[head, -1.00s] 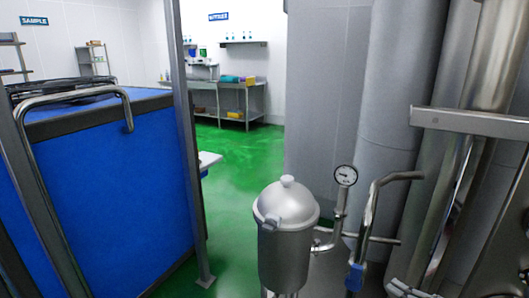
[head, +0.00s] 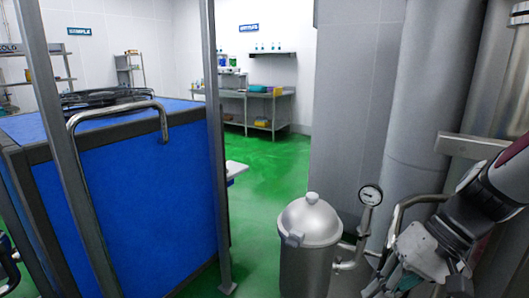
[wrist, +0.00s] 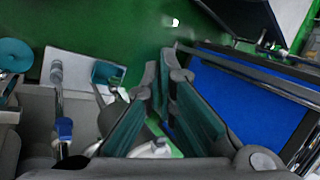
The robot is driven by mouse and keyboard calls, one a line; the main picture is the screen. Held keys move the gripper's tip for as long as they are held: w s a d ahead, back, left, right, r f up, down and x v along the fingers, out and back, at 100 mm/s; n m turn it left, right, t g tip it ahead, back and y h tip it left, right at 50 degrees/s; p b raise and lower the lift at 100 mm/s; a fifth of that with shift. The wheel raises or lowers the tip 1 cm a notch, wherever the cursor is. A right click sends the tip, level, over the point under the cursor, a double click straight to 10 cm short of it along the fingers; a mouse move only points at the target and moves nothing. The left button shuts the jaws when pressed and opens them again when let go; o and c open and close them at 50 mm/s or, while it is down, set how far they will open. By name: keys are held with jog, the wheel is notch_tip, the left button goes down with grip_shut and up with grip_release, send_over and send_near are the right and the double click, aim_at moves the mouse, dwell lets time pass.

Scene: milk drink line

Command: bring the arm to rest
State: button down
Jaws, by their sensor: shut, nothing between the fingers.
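My arm (head: 478,210) reaches in from the right edge of the head view, angled down to the left. My gripper (head: 388,280) is at its lower end, near the bottom edge, to the right of a steel vessel. In the wrist view, my gripper (wrist: 156,88) shows two dark fingers with teal pads. It is shut with nothing held. Its tips are small and partly cut off in the head view.
The lidded steel vessel (head: 307,250) with a gauge (head: 370,194) and bent pipe stands close to the gripper. Large grey columns (head: 430,90) rise behind. A blue-panelled enclosure (head: 140,200) with a metal post (head: 213,150) is left. Green floor (head: 265,180) is open between.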

jog(key=s+r+n+t+h+p, duration=0.1)
jog(key=s+r+t+h, duration=0.3)
jog(key=s+r, duration=0.7)
jog(key=shift+s+h+p, duration=0.35)
jog(key=shift+h+p, duration=0.45)
jog(key=shift+h, duration=0.5)
jog(key=shift+d, duration=0.1)
